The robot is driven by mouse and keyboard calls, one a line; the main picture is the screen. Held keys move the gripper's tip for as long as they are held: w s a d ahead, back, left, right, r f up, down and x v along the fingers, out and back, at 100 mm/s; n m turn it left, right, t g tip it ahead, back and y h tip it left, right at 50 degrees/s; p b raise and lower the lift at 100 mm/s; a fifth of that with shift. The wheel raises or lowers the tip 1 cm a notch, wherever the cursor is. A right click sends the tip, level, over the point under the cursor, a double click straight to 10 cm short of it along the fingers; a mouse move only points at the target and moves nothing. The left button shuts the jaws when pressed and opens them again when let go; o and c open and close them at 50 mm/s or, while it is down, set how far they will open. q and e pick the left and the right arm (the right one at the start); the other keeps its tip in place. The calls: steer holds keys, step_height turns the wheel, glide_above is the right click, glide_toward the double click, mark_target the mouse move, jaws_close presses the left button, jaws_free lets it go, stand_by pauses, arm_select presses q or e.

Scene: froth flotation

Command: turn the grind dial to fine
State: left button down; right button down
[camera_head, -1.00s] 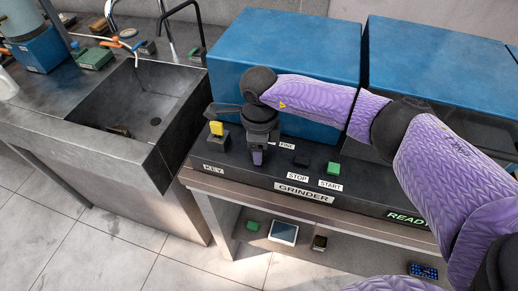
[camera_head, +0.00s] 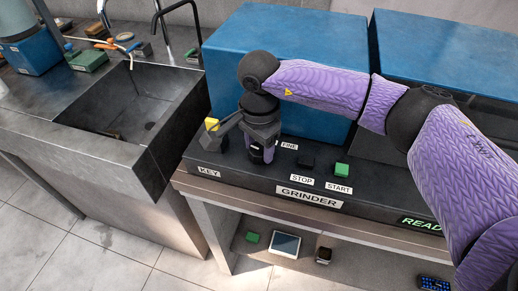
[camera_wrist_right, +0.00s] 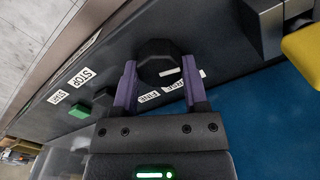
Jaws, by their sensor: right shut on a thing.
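The grind dial (camera_wrist_right: 157,58) is a dark faceted knob on the grinder's black front panel. In the right wrist view it sits between the two purple fingers of my right gripper (camera_wrist_right: 161,72), which are shut on its sides. A white mark shows on the dial's near right edge, close to a partly readable label (camera_wrist_right: 174,84). The FINE label (camera_wrist_right: 141,99) lies left of that. In the head view my right gripper (camera_head: 262,155) points down at the panel and hides the dial; the FINE label (camera_head: 289,146) shows to its right. My left gripper is not in view.
A yellow key piece (camera_head: 212,125) stands left of my gripper. A black STOP button (camera_head: 307,163) and green START button (camera_head: 341,170) are to the right. Blue housings (camera_head: 290,60) rise behind. The sink (camera_head: 125,110) is at left. A READY display (camera_head: 421,223) is lit.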

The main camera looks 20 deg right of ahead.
mark_target(259, 149)
steer(key=shift+n+b, duration=0.55)
steer(key=shift+n, duration=0.65)
steer(key=shift+c, duration=0.5)
jaws_free()
steer(key=shift+r, duration=0.15)
step_height(259, 149, up, 10)
steer(key=p, duration=0.1)
steer(key=shift+f, duration=0.2)
